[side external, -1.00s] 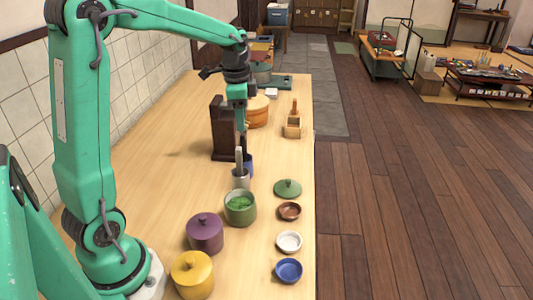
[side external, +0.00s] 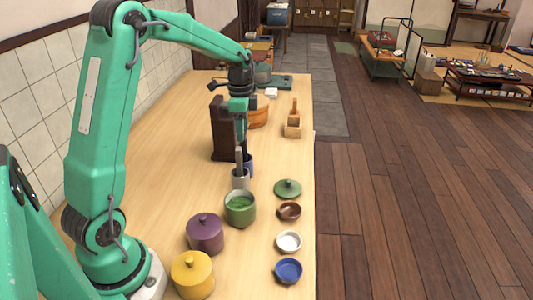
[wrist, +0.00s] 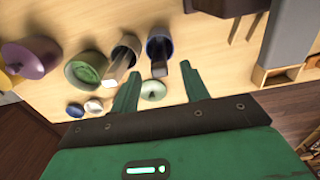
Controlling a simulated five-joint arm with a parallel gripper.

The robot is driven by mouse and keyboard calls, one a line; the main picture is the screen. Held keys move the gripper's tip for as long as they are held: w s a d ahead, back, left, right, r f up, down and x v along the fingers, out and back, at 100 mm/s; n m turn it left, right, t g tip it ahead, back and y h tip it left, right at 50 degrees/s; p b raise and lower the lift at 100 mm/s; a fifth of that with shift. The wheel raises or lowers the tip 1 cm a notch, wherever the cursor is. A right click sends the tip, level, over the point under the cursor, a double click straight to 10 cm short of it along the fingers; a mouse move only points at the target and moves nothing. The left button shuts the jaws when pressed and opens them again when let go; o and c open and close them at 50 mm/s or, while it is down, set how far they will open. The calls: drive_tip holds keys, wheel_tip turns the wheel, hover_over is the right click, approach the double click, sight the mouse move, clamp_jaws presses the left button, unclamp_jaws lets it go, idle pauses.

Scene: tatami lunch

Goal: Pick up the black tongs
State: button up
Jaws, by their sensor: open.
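A dark, slim utensil (wrist: 159,68), which looks like the black tongs, stands in a blue cup (wrist: 153,42) in the wrist view. In the side view the blue cup (side external: 250,167) is partly hidden behind a grey cup (side external: 240,183). The grey cup holds a grey utensil (side external: 239,159), also seen in the wrist view (wrist: 121,66). My gripper (wrist: 162,84) is open and empty, its two fingers spread on either side of the dark utensil's line of sight. In the side view my gripper (side external: 241,133) is above the cups; the tongs are mostly hidden there.
A dark brown stand (side external: 220,130) is close behind my gripper. Small dishes line the right edge. The table's left side is clear.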

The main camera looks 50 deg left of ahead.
sight(244, 155)
drive_tip(key=shift+d+f, duration=0.1)
drive_tip(key=shift+f, duration=2.55)
clamp_jaws()
